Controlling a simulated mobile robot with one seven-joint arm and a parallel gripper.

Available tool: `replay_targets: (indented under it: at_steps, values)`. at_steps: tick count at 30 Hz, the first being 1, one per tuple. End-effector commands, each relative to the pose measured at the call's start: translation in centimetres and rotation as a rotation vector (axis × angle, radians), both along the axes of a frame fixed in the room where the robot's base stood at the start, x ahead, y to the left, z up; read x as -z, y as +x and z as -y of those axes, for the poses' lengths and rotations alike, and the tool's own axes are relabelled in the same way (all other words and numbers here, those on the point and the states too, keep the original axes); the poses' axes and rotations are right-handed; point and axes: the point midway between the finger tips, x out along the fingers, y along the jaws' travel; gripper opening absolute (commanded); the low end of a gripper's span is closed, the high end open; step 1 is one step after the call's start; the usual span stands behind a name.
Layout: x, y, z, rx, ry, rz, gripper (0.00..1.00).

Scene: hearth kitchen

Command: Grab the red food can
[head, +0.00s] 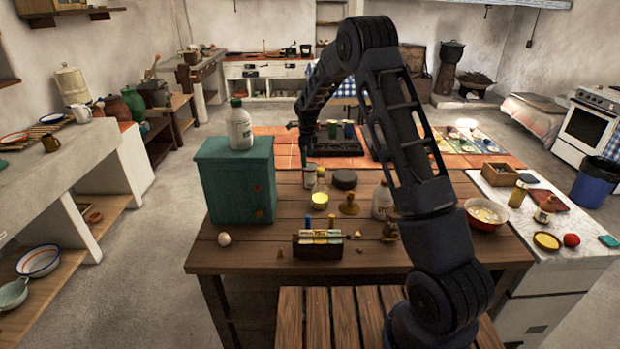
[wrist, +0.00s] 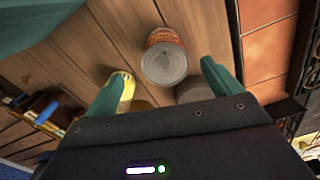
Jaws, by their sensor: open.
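The red food can (wrist: 163,38) shows in the wrist view, with an orange-red label and a grey metal end facing the camera. In the head view, the can (head: 309,180) stands on the wooden table, just right of the teal cabinet, and looks mostly grey. My gripper (wrist: 163,70) is open, with one green finger on each side of the can's near end in the wrist view. In the head view, my gripper (head: 305,148) is above the can. I cannot tell whether the fingers touch it.
The teal cabinet (head: 236,180) with a white bottle (head: 239,128) on top stands close left. A yellow jar (head: 320,195) and a dark round item (head: 345,180) stand close right. An egg (head: 224,239) lies front left.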

Motion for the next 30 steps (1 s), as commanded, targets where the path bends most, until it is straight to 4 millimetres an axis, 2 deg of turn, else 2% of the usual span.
replay_targets:
  at_steps: [6, 14, 24, 30]
  values:
    - [3.2, 0.0, 0.1, -0.001, 0.0, -0.002, 0.9]
    - [4.9, 0.1, 0.3, 0.0, 0.001, 0.0, 0.9]
    - [9.0, 0.3, 1.2, -0.002, 0.0, -0.001, 0.9]
    - [9.5, 0.3, 1.1, -0.002, 0.001, 0.002, 0.9]
